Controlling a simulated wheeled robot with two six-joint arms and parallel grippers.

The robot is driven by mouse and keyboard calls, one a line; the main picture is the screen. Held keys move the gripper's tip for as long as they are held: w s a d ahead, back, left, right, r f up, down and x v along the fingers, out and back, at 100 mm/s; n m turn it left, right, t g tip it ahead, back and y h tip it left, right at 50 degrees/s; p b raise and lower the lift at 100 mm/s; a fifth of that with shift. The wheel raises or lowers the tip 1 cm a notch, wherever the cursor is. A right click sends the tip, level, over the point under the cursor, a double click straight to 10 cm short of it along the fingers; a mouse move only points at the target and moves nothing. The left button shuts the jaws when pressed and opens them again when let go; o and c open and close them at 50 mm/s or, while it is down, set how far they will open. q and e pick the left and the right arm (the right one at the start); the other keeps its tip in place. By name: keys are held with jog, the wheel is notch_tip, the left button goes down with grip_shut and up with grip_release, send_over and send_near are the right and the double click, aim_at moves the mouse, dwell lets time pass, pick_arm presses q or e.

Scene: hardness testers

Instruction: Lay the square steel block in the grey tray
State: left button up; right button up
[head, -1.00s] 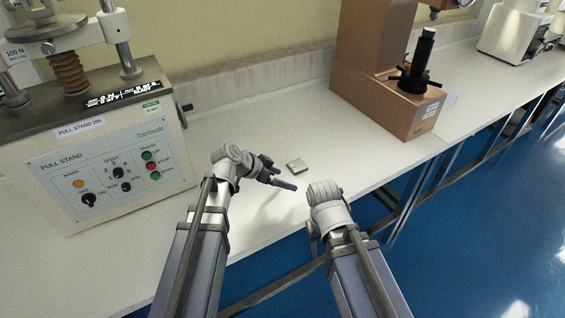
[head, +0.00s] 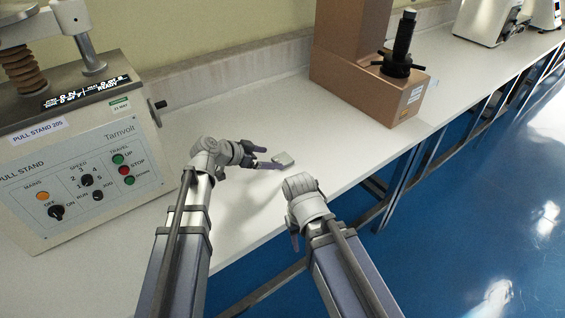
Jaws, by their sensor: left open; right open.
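The square steel block (head: 284,158) lies flat on the white bench, a small grey plate-like piece. My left gripper (head: 266,158) is open, just to the left of the block, its fingers pointing right toward it. One purple finger reaches close to the block's near left edge; I cannot tell whether they touch. My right gripper (head: 294,240) hangs low at the bench's front edge, mostly hidden behind its own wrist, and is apart from the block. No grey tray shows in this view.
A pull stand (head: 75,160) with a control panel stands at the left. A copper-brown tester (head: 370,85) stands behind and right of the block. White instruments (head: 490,22) are farther back. The white bench (head: 225,115) is clear behind my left gripper; its front edge drops to blue floor.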

aim_at(281, 160)
pick_arm(q)
jog(key=b+x, duration=0.1)
jog(key=x, duration=0.1)
jog(key=b+x, duration=0.1)
jog(key=x, duration=0.1)
jog(key=shift+a+f, duration=0.2)
jog(key=shift+f, duration=0.1)
jog(key=shift+w+d+f+b, duration=0.15)
jog(key=shift+d+b, duration=0.15)
jog(key=shift+c, duration=0.2)
grip_shut()
